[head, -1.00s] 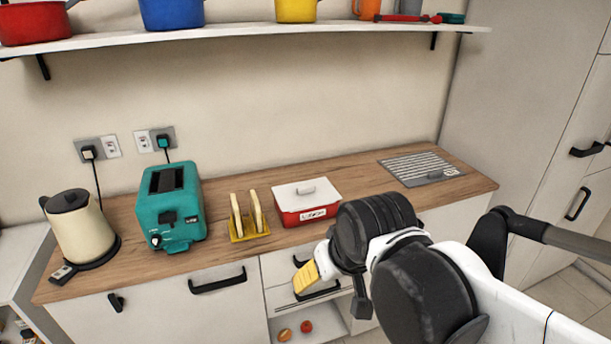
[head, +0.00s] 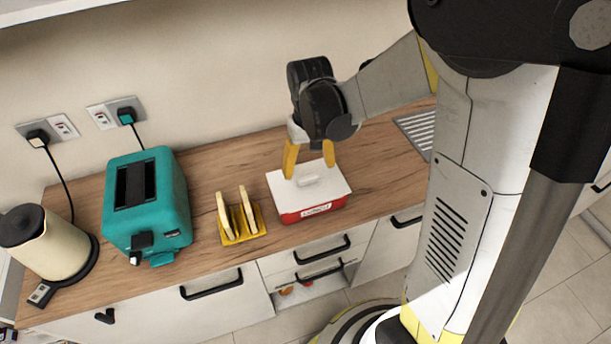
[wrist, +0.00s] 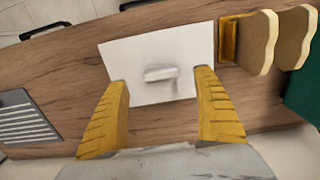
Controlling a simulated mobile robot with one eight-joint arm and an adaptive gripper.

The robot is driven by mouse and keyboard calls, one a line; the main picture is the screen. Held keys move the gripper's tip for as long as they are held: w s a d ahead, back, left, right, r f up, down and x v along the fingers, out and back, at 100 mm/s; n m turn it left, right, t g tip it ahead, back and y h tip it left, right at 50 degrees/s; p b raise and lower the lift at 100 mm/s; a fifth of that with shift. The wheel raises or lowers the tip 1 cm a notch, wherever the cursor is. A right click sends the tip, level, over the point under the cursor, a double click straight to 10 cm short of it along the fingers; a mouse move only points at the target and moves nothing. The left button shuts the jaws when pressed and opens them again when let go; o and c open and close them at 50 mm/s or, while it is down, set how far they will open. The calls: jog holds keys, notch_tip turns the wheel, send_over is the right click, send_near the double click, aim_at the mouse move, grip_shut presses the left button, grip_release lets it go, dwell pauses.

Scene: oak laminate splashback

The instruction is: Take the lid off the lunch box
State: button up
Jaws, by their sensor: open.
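The lunch box (head: 312,212) is red with a label on its front and stands on the wooden counter. Its white lid (head: 335,184) is on top, with a small raised white handle (head: 308,180) in the middle. My gripper (head: 309,168) is open, its yellow fingers pointing down above the lid, one to each side of the handle. In the wrist view the lid (wrist: 125,60) and handle (wrist: 160,73) show ahead of and between the open fingertips. Nothing is held. The red box body is hidden under the lid in the wrist view.
A yellow rack (head: 243,236) with bread slices stands close left of the box. A teal toaster (head: 147,205) and a cream kettle (head: 50,245) are farther left. A grey grooved drainer (head: 412,128) lies to the right. Bare counter (head: 375,165) lies right of the box.

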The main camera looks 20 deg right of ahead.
aim_at(308, 178)
notch_tip(308, 178, down, 6)
jog(key=shift+w+f+b, duration=0.1)
jog(key=shift+b, duration=1.1)
jog(key=c, duration=1.2)
